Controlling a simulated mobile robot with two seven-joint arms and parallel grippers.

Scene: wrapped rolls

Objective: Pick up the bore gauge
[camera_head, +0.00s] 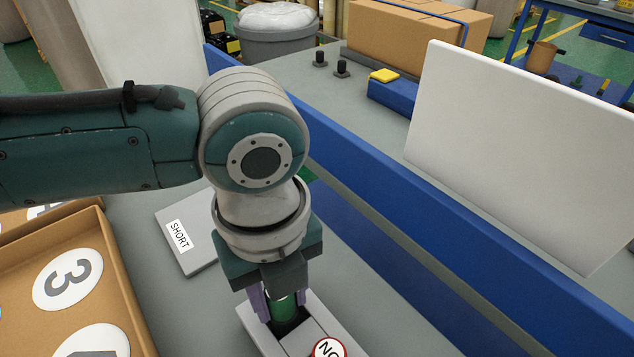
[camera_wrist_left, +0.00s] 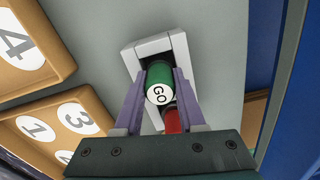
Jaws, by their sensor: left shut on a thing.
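The bore gauge shows a green cylinder (camera_wrist_left: 160,76) with a white GO label on its end, between my left gripper's fingers. In the head view its green part (camera_head: 281,306) is partly hidden by the gripper. My left gripper (camera_head: 279,310), with purple fingers, points down and is shut on the green cylinder; it also shows in the wrist view (camera_wrist_left: 161,80). A pale grey holder (camera_head: 257,334) lies under and around it. A red part (camera_wrist_left: 172,122) sits beside the green one; in the head view a red-rimmed label reads NO (camera_head: 328,348), cut by the frame edge. I cannot tell whether the green cylinder is clear of the holder.
A grey plate labelled SHORT (camera_head: 190,248) lies behind left. Brown trays with numbered white discs (camera_head: 68,278) stand at the left. A blue rail (camera_head: 400,205) runs along the right, with a white panel (camera_head: 520,150) beyond it. The grey tabletop right of the holder is clear.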

